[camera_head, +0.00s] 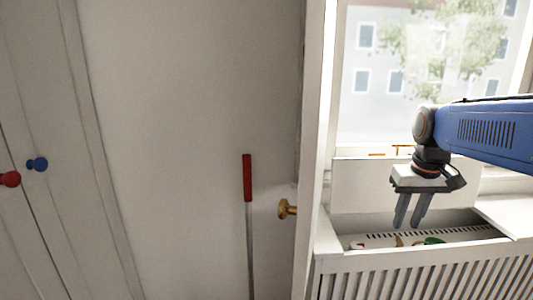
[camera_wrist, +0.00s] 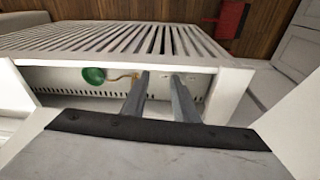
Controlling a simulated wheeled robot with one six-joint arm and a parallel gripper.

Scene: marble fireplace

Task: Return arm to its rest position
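My blue arm (camera_head: 490,133) reaches in from the right edge of the head view, in front of the window. My gripper (camera_head: 408,226) points down over the open top of a white slatted radiator cover (camera_head: 430,277). Its two grey fingers are apart with nothing seen between them. In the wrist view, the gripper (camera_wrist: 160,74) shows the same gap, with the cover's slats (camera_wrist: 110,40) beyond. A green round knob (camera_wrist: 93,75) and a brass-coloured fitting (camera_wrist: 125,77) lie inside the cover, beside the fingers; the green knob also shows in the head view (camera_head: 434,240).
A raised white panel (camera_head: 375,185) stands behind the opening, below the window (camera_head: 400,75). A white door edge with a brass knob (camera_head: 286,209) is left of the cover. A red-handled pole (camera_head: 247,178) stands by the wall. Cabinet doors with red (camera_head: 10,179) and blue knobs (camera_head: 37,164) are far left.

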